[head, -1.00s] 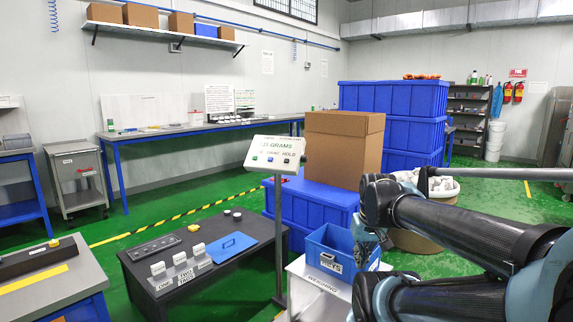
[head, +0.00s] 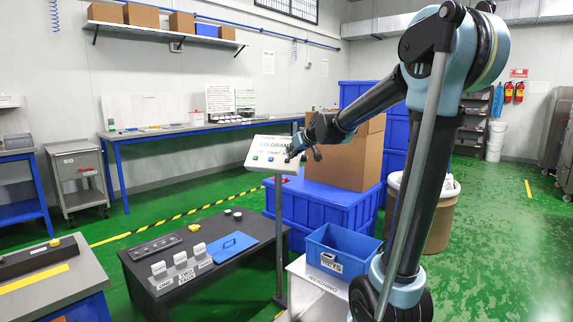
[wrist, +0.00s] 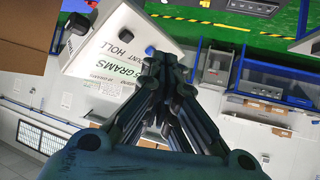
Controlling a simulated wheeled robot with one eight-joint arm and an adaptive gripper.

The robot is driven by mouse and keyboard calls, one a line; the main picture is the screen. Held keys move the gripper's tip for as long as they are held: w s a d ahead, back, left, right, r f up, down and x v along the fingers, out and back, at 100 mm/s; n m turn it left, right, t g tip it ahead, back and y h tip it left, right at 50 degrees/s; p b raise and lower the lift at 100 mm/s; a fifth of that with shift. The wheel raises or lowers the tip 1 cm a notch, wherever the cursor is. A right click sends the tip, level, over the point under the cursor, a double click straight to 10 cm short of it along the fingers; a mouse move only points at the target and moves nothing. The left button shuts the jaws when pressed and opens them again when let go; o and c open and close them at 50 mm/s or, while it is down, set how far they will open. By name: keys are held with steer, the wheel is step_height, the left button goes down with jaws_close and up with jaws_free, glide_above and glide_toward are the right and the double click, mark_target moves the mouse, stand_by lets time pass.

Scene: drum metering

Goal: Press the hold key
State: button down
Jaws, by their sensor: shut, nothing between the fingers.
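The indicator panel (head: 262,146) is a pale sloped box on a grey post, with lettering and a row of small keys. A green key (head: 255,158) and a blue key (head: 271,159) show in the head view. My gripper (head: 296,155) is at the panel's right end and covers the hold key and its label there. In the wrist view, my gripper (wrist: 167,62) is shut and empty, its fingers over the edge of the panel (wrist: 95,70). I cannot tell whether the fingertips touch a key.
A blue bin (head: 340,250) stands on the weighing stand in front. Blue crates (head: 325,205) and a cardboard box (head: 345,160) stand behind the panel. A dark table (head: 215,262) with label blocks and a blue lid is at left. Green floor is clear at right.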

steer(key=w+a+r+t, duration=0.1)
steer(key=w+a+r, duration=0.1)
steer(key=w+a, duration=0.3)
steer(key=shift+w+r+n+y, duration=0.3)
steer(key=shift+w, duration=0.6)
steer(key=shift+w+d+f, duration=0.3)
steer(key=shift+w+f, duration=0.7)
steer(key=shift+f, duration=0.05)
steer(key=shift+w+d+f, duration=0.3)
steer(key=shift+w+f, duration=0.7)
steer(key=shift+f, duration=0.05)
steer(key=shift+w+d+f, duration=0.3)
steer(key=shift+w+f, duration=0.7)
steer(key=shift+f, duration=0.05)
steer(key=shift+w+d+f, duration=0.15)
steer(key=shift+w+f, duration=0.25)
steer(key=shift+f, duration=0.05)
steer(key=shift+s, duration=0.1)
steer(key=shift+s+r, duration=0.45)
steer(key=shift+r, duration=0.1)
steer(key=shift+a+r, duration=0.1)
steer(key=shift+a, duration=0.1)
steer(key=shift+s+a+r, duration=0.25)
steer(key=shift+s+r, duration=0.6)
steer(key=shift+s+a+r, duration=0.25)
steer(key=shift+s+r, duration=0.55)
steer(key=shift+r, duration=0.05)
